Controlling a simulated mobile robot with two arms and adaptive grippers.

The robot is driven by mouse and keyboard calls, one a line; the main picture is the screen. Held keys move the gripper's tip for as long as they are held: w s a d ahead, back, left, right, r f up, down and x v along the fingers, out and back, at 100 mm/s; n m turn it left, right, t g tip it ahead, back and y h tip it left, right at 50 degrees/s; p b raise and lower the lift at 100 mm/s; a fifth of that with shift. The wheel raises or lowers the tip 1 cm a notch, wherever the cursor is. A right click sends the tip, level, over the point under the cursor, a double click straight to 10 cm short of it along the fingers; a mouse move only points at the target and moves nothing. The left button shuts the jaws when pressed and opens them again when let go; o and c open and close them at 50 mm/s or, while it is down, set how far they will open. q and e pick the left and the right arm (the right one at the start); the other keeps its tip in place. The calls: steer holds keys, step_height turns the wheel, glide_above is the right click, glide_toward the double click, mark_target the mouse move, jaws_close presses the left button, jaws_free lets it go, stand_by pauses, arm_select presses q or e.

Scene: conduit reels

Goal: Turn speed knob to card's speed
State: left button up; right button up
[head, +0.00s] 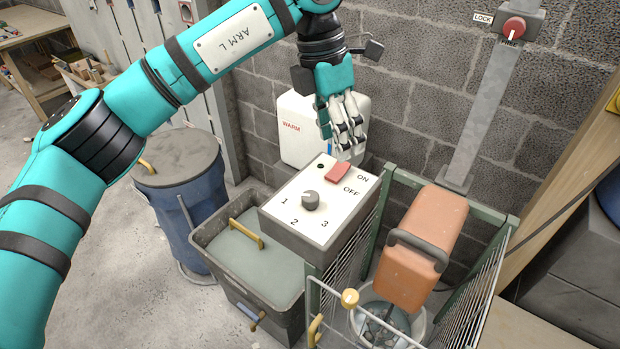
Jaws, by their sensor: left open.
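The speed knob (310,200) is a small dark grey cylinder on the pale top of a grey control box (318,215). The figures 1, 2 and 3 stand around its front side. I cannot make out which figure it points to. A red rocker switch (338,172) lies behind the knob, beside the words ON and OFF. My left gripper (346,146) points down, open and empty, over the back of the box near the red switch. It is apart from the knob. I see no speed card. My right gripper is out of view.
An orange motor housing (424,235) with a mixing head over a bucket (418,322) stands right, inside a wire guard (474,305). A white container (297,128) marked WARM is behind the box. A grey lidded bin (245,262) and blue barrel (190,215) stand left. A red LOCK/FREE knob (514,28) is top right.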

mark_target(310, 195)
arm_select(q)
steer(key=w+a+r+y, duration=0.2)
steer(key=a, duration=0.2)
steer(key=shift+n+t, duration=0.4)
steer(key=f+p, duration=0.3)
steer(key=f, duration=1.2)
steer(key=shift+s+f+p, duration=0.15)
steer(key=shift+s+p, duration=0.05)
steer(key=shift+p, duration=0.15)
steer(key=shift+f, duration=0.7)
